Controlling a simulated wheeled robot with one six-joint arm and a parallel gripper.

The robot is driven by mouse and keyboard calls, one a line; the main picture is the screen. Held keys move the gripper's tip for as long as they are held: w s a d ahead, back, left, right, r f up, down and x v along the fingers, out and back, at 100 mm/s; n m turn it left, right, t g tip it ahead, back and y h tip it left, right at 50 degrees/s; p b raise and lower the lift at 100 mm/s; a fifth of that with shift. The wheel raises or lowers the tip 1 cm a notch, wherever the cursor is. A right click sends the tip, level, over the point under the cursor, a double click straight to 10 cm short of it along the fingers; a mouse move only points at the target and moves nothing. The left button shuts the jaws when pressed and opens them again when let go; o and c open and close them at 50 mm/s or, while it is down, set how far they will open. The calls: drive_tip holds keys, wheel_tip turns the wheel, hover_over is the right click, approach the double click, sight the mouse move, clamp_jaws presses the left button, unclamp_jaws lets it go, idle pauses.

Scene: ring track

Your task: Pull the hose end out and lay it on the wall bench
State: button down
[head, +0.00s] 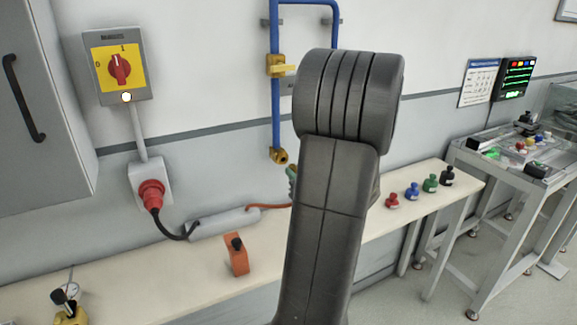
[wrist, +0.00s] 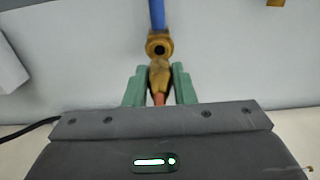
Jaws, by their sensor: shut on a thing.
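My gripper (wrist: 158,88) has green fingers shut on the brass hose end (wrist: 159,74), with the orange hose (wrist: 159,98) running back between them. The blue pipe's brass outlet (wrist: 159,45) is straight ahead, its round dark mouth showing just beyond the hose end's tip. I cannot tell whether the two touch. In the head view the outlet (head: 279,156) hangs at the bottom of the blue pipe, and a bit of green finger shows by it; my arm hides the rest. The orange hose (head: 268,206) lies over the wall bench (head: 175,270).
A grey box (head: 222,222), an orange block with a black knob (head: 236,255) and several coloured knobs (head: 412,190) stand on the bench. A red plug (head: 151,194) and a switch box (head: 118,68) are on the wall. Bare bench lies at front left.

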drive_tip(key=shift+s+d, duration=0.25)
drive_tip(key=shift+s, duration=0.3)
drive_tip(key=shift+w+a+f, duration=0.2)
drive_tip(key=shift+a+f, duration=0.05)
drive_tip(key=shift+f, duration=0.2)
wheel_tip(320, 180, down, 10)
drive_tip(key=w+a+m+t+h+p, duration=0.1)
drive_tip(key=w+a+m+h+p, duration=0.1)
drive_tip(key=h+p, duration=0.1)
drive_tip(key=shift+w+a+r, duration=0.15)
drive_tip(key=shift+a+r, duration=0.05)
